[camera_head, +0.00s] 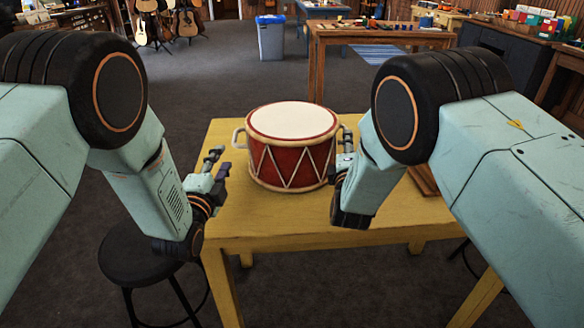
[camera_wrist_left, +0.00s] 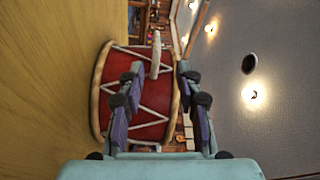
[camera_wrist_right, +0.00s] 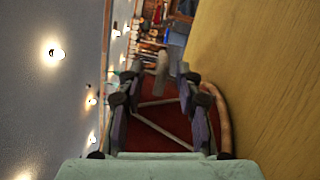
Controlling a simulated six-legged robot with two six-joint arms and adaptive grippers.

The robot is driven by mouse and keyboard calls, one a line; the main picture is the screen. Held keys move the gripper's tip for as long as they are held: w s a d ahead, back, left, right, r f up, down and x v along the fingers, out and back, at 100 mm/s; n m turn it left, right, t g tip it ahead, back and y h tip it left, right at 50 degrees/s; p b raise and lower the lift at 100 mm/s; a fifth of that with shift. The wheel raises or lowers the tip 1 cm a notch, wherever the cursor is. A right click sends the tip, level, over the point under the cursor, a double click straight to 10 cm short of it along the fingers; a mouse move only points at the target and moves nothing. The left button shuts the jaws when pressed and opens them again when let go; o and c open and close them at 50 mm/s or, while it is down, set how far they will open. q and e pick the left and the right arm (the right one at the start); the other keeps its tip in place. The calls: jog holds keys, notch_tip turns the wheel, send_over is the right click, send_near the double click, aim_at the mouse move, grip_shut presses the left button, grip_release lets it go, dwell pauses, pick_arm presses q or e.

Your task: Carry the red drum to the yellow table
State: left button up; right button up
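The red drum (camera_head: 292,150) stands upright on the yellow table (camera_head: 260,222). It has a white top, cream rims and zigzag cords, with a pale handle on each side. My left gripper (camera_head: 216,166) is open at the drum's left side. In the left wrist view the left handle (camera_wrist_left: 156,55) shows between its spread fingers, apart from them. My right gripper (camera_head: 345,150) is at the drum's right side, partly hidden by its own arm. In the right wrist view its fingers are open, with the right handle (camera_wrist_right: 162,72) between and beyond them.
A black round stool (camera_head: 140,260) stands at the table's front left. A wooden object (camera_head: 424,180) lies at the table's right, partly hidden by my arm. A blue-topped bin (camera_head: 271,38), guitars (camera_head: 187,22) and a brown table (camera_head: 380,33) are farther back. Carpet lies between.

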jog(key=s, duration=0.3)
jog(key=s+a, duration=0.1)
jog(key=s, duration=0.1)
jog(key=shift+s+f, duration=0.1)
jog(key=shift+s, duration=0.2)
jog(key=shift+s, duration=0.1)
